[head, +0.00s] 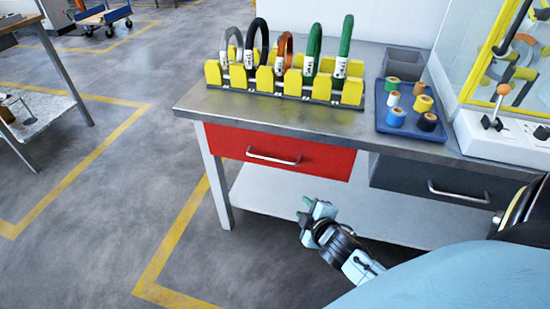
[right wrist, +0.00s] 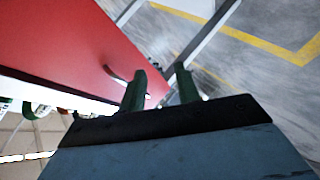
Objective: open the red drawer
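The red drawer (head: 225,142) sits under the left part of the workbench and looks shut. Its silver bar handle (head: 273,158) runs across the front. My right gripper (head: 306,209) is below and slightly right of the handle in the head view, apart from it. In the right wrist view the two green fingers of my right gripper (right wrist: 160,72) are spread with nothing between them. The red drawer front (right wrist: 70,45) fills the left there, and the handle (right wrist: 114,76) shows just left of the fingers, partly hidden behind one. My left gripper is not in view.
A grey drawer (head: 410,182) is right of the red one. On the benchtop stand a yellow rack (head: 283,84) with several coils and a blue tray (head: 405,128) of spools. A lower shelf (head: 265,195) lies underneath. The floor in front is clear.

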